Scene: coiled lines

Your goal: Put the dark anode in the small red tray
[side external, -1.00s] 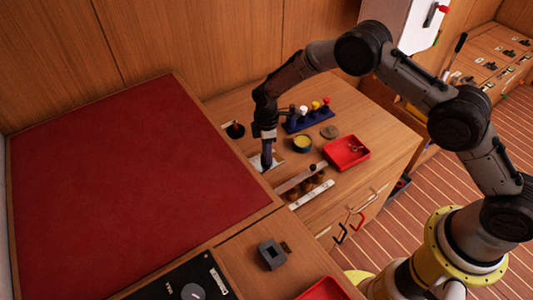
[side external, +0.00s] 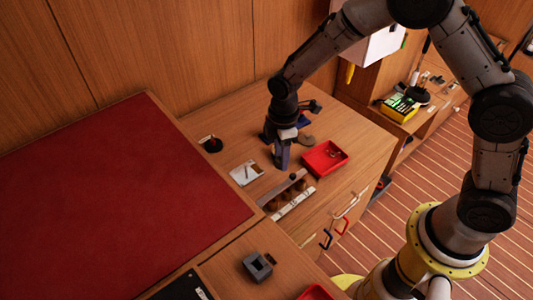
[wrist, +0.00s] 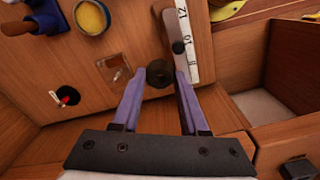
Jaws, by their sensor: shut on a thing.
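My gripper (side external: 282,163) hangs over the wooden bench in the side view, between a white card and a small red tray (side external: 325,158). In the wrist view, its two purple fingers (wrist: 160,78) are shut on a dark, roughly round piece, the dark anode (wrist: 159,73), at the fingertips. The anode is hidden or too small to make out in the side view. The wrist view does not show this tray.
The white card (side external: 245,173) lies left of the gripper. A wooden block with a scale strip (side external: 292,204) lies in front. A yellow-filled bowl (wrist: 91,17) shows in the wrist view. A grey block (side external: 258,266) and part of another red tray (side external: 315,293) are nearer the camera.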

